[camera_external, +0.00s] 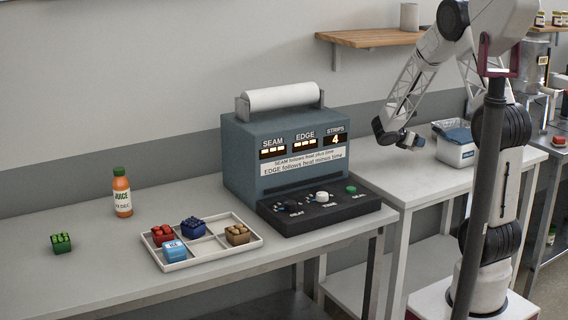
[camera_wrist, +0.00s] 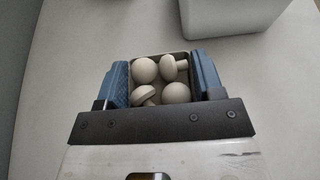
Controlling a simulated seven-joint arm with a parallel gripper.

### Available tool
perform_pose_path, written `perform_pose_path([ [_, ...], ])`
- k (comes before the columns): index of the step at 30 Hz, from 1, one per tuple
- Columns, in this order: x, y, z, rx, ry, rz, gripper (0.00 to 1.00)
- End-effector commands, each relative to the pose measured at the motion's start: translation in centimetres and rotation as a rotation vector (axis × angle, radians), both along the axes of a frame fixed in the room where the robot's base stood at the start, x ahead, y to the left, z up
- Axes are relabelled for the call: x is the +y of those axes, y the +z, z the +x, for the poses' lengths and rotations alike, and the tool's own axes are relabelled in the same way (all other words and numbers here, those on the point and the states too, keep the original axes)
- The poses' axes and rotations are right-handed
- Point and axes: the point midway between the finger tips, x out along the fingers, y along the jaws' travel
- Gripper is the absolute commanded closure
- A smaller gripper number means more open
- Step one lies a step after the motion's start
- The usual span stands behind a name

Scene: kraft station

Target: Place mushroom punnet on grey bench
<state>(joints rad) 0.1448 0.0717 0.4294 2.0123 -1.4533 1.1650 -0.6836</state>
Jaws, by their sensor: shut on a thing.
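The mushroom punnet, a small tray of white mushrooms (camera_wrist: 161,80), sits between the two blue fingers of my gripper (camera_wrist: 162,84) in the wrist view. The fingers are shut on its sides. In the external view my gripper (camera_external: 411,141) is above the light grey bench (camera_external: 424,180) on the right, just left of a white bin. The punnet is too small to make out clearly there. I cannot tell its height above the bench.
The white bin (camera_external: 455,150) with a blue liner stands close by and also shows in the wrist view (camera_wrist: 225,14). On the left bench (camera_external: 100,285) are a sealing machine (camera_external: 240,165), a divided tray (camera_external: 207,257) with several punnets, a juice bottle (camera_external: 122,195) and a green punnet (camera_external: 61,243).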

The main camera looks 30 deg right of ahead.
Motion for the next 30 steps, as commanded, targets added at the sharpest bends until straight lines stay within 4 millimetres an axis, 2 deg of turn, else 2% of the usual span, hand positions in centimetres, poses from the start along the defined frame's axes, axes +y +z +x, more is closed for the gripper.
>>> perform_pose_path([
  [8,0.1,0.0,0.3,-0.001,0.009,0.000,0.62],
  [14,0.5,0.5,1.8,-0.001,0.063,-0.001,0.62],
  [20,1.5,1.2,4.8,-0.003,0.176,-0.001,0.62],
  [30,4.4,3.1,10.8,-0.003,0.431,-0.001,0.62],
])
